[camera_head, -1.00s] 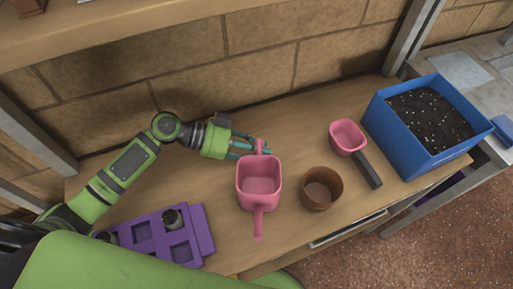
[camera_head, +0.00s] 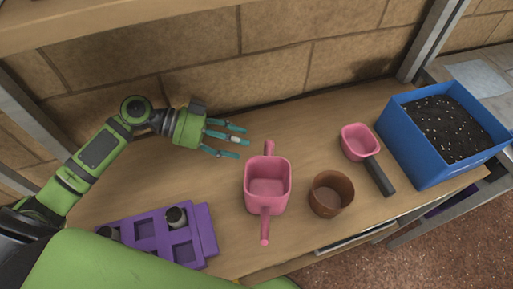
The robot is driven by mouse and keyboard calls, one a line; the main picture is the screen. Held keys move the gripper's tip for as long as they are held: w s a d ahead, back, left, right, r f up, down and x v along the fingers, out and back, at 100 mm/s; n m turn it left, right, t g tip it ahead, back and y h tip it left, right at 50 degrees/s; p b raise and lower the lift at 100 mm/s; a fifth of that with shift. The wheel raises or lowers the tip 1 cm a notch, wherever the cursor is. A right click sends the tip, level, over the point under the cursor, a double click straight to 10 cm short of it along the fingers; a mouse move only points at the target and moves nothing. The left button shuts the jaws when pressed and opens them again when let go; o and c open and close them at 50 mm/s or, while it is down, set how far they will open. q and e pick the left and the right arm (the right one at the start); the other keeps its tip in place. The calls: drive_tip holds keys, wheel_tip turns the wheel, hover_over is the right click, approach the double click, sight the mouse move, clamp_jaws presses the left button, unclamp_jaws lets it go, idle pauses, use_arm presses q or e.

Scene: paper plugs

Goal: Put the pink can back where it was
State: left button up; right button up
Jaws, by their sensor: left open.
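The pink can (camera_head: 267,184) stands upright on the wooden table, near the middle of the head view. It is square and open, with a handle at the back and a spout toward the front. My left gripper (camera_head: 229,138) is open and empty, behind and to the left of the can. Its teal fingers point right and are apart from the can's back handle. My right gripper is not in view.
A brown pot (camera_head: 330,193) stands close right of the can. Farther right are a pink scoop (camera_head: 361,143) with a dark handle and a blue box of soil (camera_head: 405,152). A purple tray (camera_head: 207,232) with dark plugs lies front left. A brick wall (camera_head: 270,68) bounds the back.

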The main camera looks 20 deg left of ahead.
use_arm(q)
drive_tip(key=shift+b+v, duration=0.35)
drive_tip(key=shift+v, duration=1.75)
